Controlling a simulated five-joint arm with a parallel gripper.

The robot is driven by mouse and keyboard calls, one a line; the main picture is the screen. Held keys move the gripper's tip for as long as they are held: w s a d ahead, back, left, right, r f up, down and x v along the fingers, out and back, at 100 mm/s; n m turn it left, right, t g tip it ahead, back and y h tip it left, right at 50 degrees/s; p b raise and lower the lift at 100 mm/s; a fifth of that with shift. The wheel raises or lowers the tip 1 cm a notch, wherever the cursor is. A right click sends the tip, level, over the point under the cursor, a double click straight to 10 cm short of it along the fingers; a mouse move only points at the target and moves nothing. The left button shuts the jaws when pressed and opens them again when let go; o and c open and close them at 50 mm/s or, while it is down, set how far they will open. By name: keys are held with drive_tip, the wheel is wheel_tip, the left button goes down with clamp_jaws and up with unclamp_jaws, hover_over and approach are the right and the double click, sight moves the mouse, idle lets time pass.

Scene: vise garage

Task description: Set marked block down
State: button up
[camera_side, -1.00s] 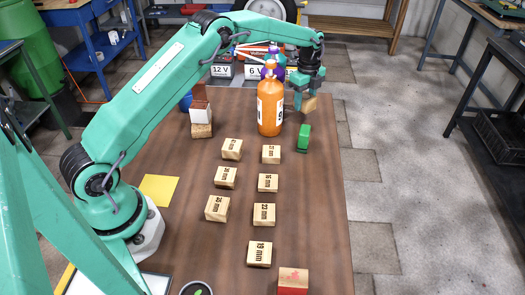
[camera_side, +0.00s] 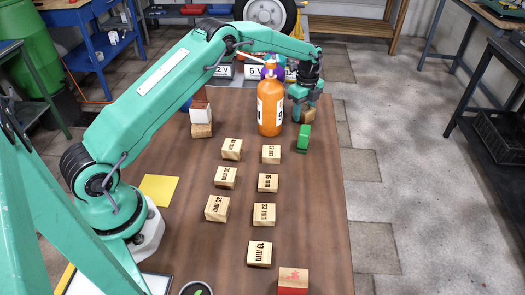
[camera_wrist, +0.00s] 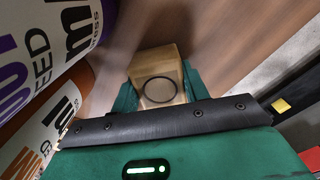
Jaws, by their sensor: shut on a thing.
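My gripper (camera_side: 302,108) is at the far right part of the table, just right of the orange bottle. It is shut on a wooden block (camera_side: 309,115). In the wrist view the marked block (camera_wrist: 158,75) sits between the green fingers, and a dark ring shows on its face. In the side view the fingers hide part of the block. I cannot tell whether its underside touches the table.
The orange bottle (camera_side: 269,108) stands close left of my gripper, with a purple bottle (camera_wrist: 45,45) beside it. Several millimetre-labelled wooden blocks (camera_side: 268,182) stand nearer. A white block (camera_side: 201,113) sits in a stack at left.

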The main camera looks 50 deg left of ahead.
sight(304, 107)
drive_tip(key=o, duration=1)
drive_tip(key=shift+r, duration=0.1)
wheel_tip(304, 107, up, 12)
idle(0.5)
